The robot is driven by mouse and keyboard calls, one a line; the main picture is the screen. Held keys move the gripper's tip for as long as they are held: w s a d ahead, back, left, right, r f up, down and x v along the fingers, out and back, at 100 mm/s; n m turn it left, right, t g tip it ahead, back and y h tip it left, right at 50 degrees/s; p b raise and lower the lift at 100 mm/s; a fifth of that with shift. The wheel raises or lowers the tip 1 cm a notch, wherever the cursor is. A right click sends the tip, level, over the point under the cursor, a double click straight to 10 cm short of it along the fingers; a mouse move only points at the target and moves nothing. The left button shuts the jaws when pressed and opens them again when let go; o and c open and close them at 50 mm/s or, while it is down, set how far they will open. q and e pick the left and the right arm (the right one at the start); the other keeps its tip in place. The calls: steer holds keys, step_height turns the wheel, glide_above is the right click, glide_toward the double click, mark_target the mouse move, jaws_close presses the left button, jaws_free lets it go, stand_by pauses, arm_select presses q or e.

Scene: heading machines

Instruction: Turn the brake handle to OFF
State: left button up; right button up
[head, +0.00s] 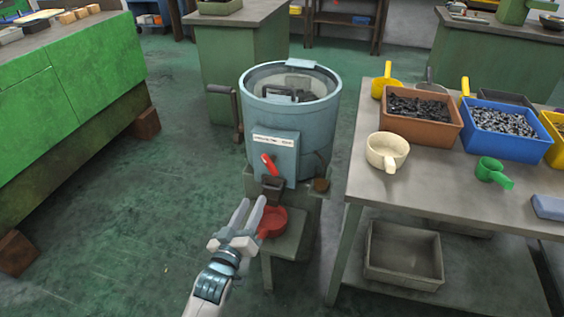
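A blue-grey round machine (318,130) stands in the middle of the head view, its drum open at the top. A box on its front (284,152) carries a white label (272,140) with print too small to read. A short red handle (268,164) sticks out from this box, tilted up to the left. I cannot tell its marked position. My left gripper (253,202) is below the red handle, apart from it in the picture. Its two fingers are spread with nothing between them. My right gripper is not in view.
A red scoop (272,222) is just right of my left gripper. A dark crank (238,112) shows left of the drum. A table (355,190) with an orange bin (420,136), a blue bin (505,146) and scoops stands right. A green cabinet (70,90) is left; the floor between is clear.

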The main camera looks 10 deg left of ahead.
mark_target(269, 168)
arm_select(q)
steer(key=shift+w+a+f, duration=0.1)
steer(key=shift+a+f, duration=0.05)
steer(key=shift+w, duration=0.1)
steer(key=w, duration=1.7)
steer(key=shift+w+d, duration=0.1)
steer(key=shift+d, duration=0.25)
jaws_close()
